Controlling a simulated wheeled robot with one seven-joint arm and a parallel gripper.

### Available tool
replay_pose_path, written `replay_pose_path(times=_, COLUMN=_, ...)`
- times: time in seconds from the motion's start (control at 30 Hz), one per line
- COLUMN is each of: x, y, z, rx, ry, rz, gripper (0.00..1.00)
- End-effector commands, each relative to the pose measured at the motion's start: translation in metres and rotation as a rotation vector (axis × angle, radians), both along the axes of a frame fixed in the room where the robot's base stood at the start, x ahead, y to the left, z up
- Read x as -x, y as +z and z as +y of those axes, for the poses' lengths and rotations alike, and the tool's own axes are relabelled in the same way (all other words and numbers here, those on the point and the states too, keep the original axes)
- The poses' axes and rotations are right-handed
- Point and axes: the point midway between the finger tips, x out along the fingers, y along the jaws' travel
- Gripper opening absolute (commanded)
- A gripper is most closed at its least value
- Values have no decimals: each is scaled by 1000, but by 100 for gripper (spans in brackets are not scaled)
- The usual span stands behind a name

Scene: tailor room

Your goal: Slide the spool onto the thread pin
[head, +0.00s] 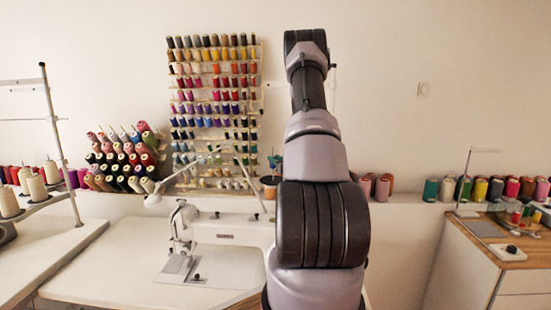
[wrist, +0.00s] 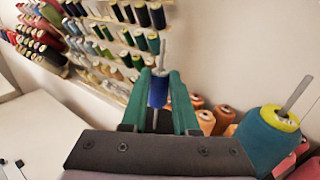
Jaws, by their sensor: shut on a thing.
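In the wrist view my gripper (wrist: 158,92) has green fingers shut on a small blue spool (wrist: 157,91). A thin grey metal pin (wrist: 162,52) shows just beyond the spool's far end, in line with it. I cannot tell whether the pin passes through the spool or stands behind it. In the head view my arm covers most of the gripper, and the held spool cannot be made out there.
A large teal spool with a yellow top (wrist: 265,138) sits on a metal rod right of my gripper. Orange spools (wrist: 205,120) stand by the wall. A thread rack (head: 215,100) hangs behind the white sewing machine (head: 230,230). The left table (head: 50,250) has bare room.

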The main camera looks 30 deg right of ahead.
Motion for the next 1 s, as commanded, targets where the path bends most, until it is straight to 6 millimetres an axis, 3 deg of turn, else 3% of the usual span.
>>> replay_pose_path(times=1.0, x=0, y=-36, z=0, rx=0, ry=0, rz=1, gripper=0)
